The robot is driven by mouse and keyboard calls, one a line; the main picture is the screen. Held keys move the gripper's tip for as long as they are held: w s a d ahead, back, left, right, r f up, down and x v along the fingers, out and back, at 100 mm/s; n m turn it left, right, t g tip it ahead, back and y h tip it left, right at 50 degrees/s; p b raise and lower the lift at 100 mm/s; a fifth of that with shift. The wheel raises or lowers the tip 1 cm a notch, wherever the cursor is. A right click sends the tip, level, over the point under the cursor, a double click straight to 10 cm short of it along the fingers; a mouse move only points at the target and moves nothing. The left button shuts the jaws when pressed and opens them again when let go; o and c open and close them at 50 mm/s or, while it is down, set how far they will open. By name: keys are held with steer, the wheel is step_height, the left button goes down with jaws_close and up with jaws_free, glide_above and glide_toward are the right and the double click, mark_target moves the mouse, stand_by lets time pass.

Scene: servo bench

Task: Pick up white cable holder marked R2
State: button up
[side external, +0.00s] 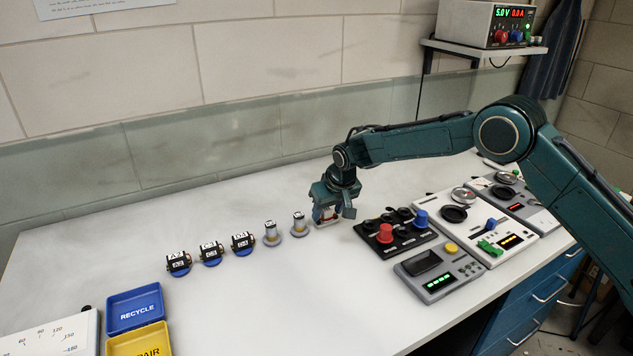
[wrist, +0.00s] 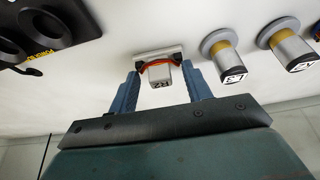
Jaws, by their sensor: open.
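The white cable holder marked R2 (wrist: 161,75) stands on the bench in the wrist view, with an orange-red band around it and a pale base plate. Its label shows on the side facing my camera. My gripper (wrist: 158,78) is open, with one blue finger on each side of the holder; I cannot tell whether either finger touches it. In the side external view my gripper (side external: 334,208) is low over the bench, and the holder (side external: 324,219) is partly hidden beneath it.
Two capped cylinders (side external: 271,234) (side external: 299,226) stand left of my gripper, then several black labelled blocks on blue discs (side external: 210,254). A black panel with red and blue knobs (side external: 392,238) is close on the right. A blue RECYCLE tray (side external: 135,325) and yellow tray (side external: 120,352) lie front left.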

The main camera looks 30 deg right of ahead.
mark_target(328, 210)
jaws_close()
steer(key=shift+r, duration=0.2)
step_height(328, 210, up, 20)
steer(key=shift+f, duration=0.15)
stand_by(0.6)
stand_by(0.5)
